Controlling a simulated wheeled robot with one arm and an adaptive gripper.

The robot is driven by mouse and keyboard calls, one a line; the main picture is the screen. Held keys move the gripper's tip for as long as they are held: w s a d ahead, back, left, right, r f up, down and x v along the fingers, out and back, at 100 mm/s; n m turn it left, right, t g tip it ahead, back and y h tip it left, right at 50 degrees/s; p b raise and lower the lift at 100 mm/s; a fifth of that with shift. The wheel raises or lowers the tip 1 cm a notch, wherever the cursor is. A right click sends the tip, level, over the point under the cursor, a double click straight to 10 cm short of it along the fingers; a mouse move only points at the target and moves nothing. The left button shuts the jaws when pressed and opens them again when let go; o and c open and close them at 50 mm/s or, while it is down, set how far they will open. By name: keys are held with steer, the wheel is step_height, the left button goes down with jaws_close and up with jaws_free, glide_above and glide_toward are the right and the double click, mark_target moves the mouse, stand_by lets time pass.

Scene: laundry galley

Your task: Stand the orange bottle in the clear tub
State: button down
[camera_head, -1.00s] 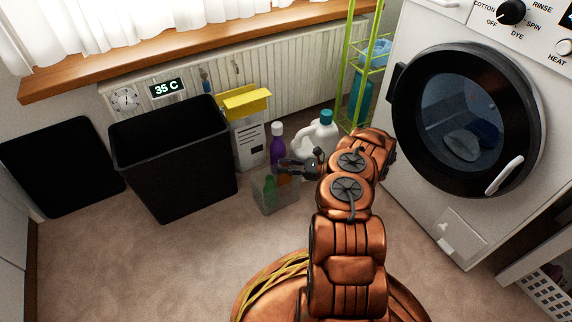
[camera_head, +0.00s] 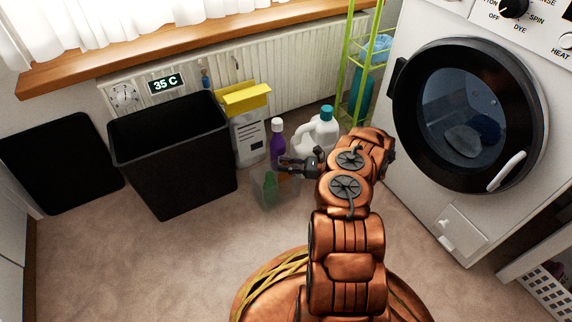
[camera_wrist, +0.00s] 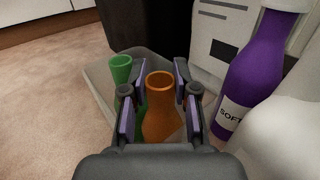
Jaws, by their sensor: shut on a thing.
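The orange bottle (camera_wrist: 159,108) is between the fingers of my gripper (camera_wrist: 158,98) in the wrist view, upright with its open mouth up. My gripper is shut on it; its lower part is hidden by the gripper. In the head view my gripper (camera_head: 288,164) is over the clear tub (camera_head: 262,202), and only a bit of orange shows below it. The tub's pale rim (camera_wrist: 92,80) surrounds the bottles in the wrist view. A green bottle (camera_wrist: 121,68) stands in the tub, left of the orange one. Whether the orange bottle touches the tub floor is hidden.
A purple bottle (camera_head: 277,140) and a white jug (camera_head: 325,132) stand close behind the tub. A black bin (camera_head: 175,165) and a yellow-topped box (camera_head: 247,140) are to the left. The washing machine (camera_head: 430,195) is at right. Floor in front is clear.

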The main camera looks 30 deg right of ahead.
steer(key=shift+f, duration=0.2)
steer(key=c, duration=0.8)
jaws_free()
steer(key=shift+s+d, duration=0.1)
steer(key=v, duration=0.7)
steer(key=shift+s, duration=0.1)
